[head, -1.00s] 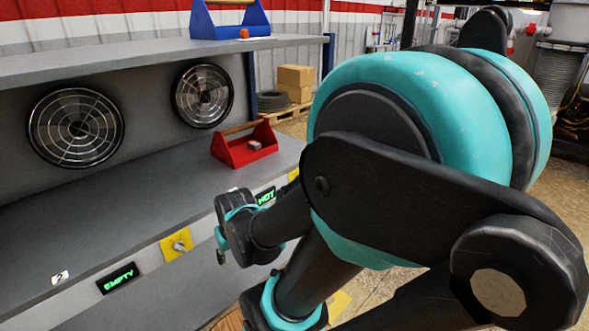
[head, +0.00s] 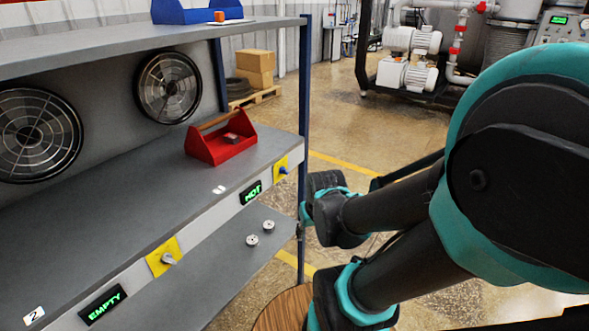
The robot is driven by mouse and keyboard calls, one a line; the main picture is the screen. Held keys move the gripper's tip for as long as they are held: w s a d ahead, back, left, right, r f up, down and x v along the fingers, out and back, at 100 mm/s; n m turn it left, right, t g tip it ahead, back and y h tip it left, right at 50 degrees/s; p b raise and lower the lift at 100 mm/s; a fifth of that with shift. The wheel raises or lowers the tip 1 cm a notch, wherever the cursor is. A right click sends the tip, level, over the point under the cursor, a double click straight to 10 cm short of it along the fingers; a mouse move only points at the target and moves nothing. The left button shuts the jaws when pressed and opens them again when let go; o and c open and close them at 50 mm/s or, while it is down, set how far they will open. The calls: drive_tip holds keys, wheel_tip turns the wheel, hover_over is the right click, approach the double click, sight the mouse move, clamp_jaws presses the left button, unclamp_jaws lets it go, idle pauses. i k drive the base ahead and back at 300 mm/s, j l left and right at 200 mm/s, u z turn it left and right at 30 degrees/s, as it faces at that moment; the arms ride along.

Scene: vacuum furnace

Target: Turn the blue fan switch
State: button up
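The blue fan switch (head: 283,170) is a small blue knob on a yellow plate at the right end of the shelf's front edge, right of a green-lit "HOT" display (head: 251,193). A second switch (head: 168,258) with a grey knob sits on a yellow plate further left, beside a green "EMPTY" display (head: 103,305). The end of my arm, with my gripper (head: 301,228), is just right of and below the blue switch, apart from it in the picture. Only a small part of the gripper shows, and its fingers cannot be made out.
A blue shelf post (head: 304,100) stands right beside the blue switch. A red toolbox (head: 221,140) is on the shelf above it. Two small round pieces (head: 260,233) lie on the lower shelf. Two fans (head: 168,87) are at the back. Open floor lies to the right.

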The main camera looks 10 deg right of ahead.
sight(282, 171)
drive_tip(key=k+j+z, duration=0.4)
drive_tip(key=k+j, duration=0.25)
drive_tip(key=k, duration=0.05)
